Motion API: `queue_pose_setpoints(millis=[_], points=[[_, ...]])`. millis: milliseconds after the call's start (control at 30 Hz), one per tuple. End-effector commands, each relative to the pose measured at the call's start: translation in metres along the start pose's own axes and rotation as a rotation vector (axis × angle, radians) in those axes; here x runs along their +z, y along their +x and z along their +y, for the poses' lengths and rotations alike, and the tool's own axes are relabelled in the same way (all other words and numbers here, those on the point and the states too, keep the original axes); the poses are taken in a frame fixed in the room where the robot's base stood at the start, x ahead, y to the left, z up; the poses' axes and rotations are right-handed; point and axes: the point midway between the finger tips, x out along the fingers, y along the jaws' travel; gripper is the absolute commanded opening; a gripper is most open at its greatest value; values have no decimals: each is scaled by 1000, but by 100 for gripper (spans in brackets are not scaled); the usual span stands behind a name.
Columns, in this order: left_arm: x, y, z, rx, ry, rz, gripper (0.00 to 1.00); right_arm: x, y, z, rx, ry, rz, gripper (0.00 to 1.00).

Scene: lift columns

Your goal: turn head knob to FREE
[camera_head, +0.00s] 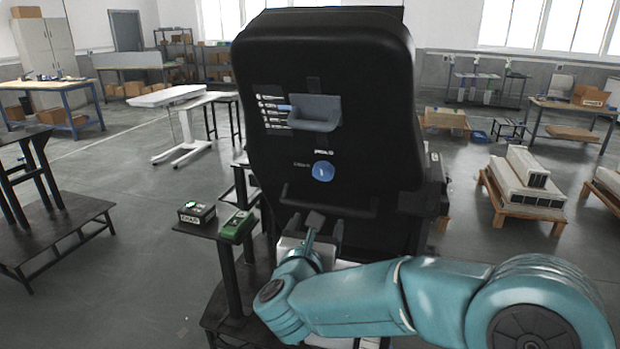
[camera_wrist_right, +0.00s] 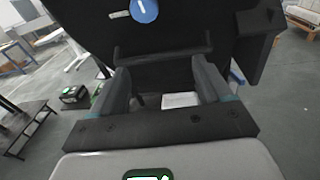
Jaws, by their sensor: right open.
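The head knob is a round blue disc (camera_head: 323,171) with a small white mark, low on the back of a black chair-like head panel (camera_head: 350,110). Small white lettering sits to its left and above right; I cannot read it surely. The knob also shows at the top of the right wrist view (camera_wrist_right: 145,10). My right gripper (camera_head: 325,222) is open and empty, below the knob and apart from it, near the black bar handle (camera_head: 330,204). In the right wrist view its two fingers (camera_wrist_right: 160,85) stand apart beneath the knob. My left gripper is not in view.
A grey bracket (camera_head: 315,112) juts out above the knob. A green device (camera_head: 237,226) and a small dark box (camera_head: 196,212) stand on a side shelf at left. White tables, workbenches and pallets stand farther back, with open floor between.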

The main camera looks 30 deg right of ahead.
Motion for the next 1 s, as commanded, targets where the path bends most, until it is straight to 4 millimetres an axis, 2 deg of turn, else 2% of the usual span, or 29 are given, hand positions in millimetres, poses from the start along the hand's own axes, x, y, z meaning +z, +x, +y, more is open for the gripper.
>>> queue_pose_setpoints(millis=[33, 133, 233, 333, 467, 800, 1000], points=[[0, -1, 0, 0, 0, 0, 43, 16, -5, 0, 12, 27, -20, 78], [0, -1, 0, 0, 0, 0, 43, 36, -12, 0, 33, 63, -45, 78], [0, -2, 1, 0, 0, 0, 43, 44, -15, 2, 48, 76, -54, 78], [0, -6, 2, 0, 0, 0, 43, 45, -5, 2, 50, 75, -54, 78], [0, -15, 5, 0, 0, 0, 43, 48, 20, 1, 47, 72, -53, 78], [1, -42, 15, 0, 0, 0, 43, 52, 100, 8, 48, 71, -53, 78], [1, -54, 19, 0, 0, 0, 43, 53, 132, 12, 50, 73, -53, 78]])
